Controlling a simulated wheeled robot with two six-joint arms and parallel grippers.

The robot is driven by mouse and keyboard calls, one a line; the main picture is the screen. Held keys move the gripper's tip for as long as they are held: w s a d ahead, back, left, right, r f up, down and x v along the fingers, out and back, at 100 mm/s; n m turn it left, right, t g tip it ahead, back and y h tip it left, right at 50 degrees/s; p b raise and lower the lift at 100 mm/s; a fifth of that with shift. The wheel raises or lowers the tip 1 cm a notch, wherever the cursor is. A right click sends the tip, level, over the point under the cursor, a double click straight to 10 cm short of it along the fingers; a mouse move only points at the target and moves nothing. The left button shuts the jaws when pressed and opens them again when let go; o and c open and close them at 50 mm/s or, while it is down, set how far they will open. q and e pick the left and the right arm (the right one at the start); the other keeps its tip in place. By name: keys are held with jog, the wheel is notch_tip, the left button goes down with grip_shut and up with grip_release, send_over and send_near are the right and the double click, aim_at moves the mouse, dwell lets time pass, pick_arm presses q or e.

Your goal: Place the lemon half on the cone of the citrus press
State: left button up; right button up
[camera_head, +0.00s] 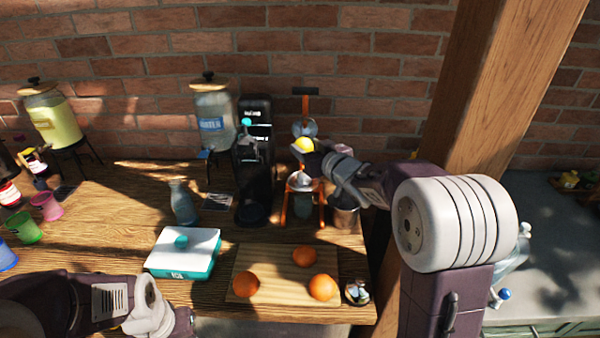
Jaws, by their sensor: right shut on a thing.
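The yellow lemon half (304,145) is held in my right gripper (308,146), which is shut on it. It is just above the cone of the citrus press (301,181), with a visible gap between them. The press has an orange-brown frame, a metal cup with the cone, and an upper part with its lever raised behind the lemon half. My right arm comes in from the right and hides part of the area beside the press. My left arm (150,310) is at the lower left; its fingertips are not clearly visible.
A wooden board (275,267) with three oranges lies in front of the press. A white and teal box (183,252), a glass carafe (182,203) and drink dispensers stand further left.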

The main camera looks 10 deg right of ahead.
jog(key=b, duration=0.2)
send_over(307, 183)
notch_tip(307, 183, down, 6)
jog(key=shift+d+f, duration=0.1)
jog(key=shift+f, duration=0.55)
notch_tip(307, 183, down, 3)
jog(key=shift+s+r, duration=0.15)
jog(key=shift+w, duration=0.2)
jog(key=shift+s+f+b, duration=0.15)
jog(key=shift+f+b, duration=0.1)
jog(key=shift+b, duration=0.1)
jog(key=o, duration=1.1)
jog(key=shift+c, duration=0.2)
jog(key=o, duration=0.3)
jog(key=shift+r, duration=0.1)
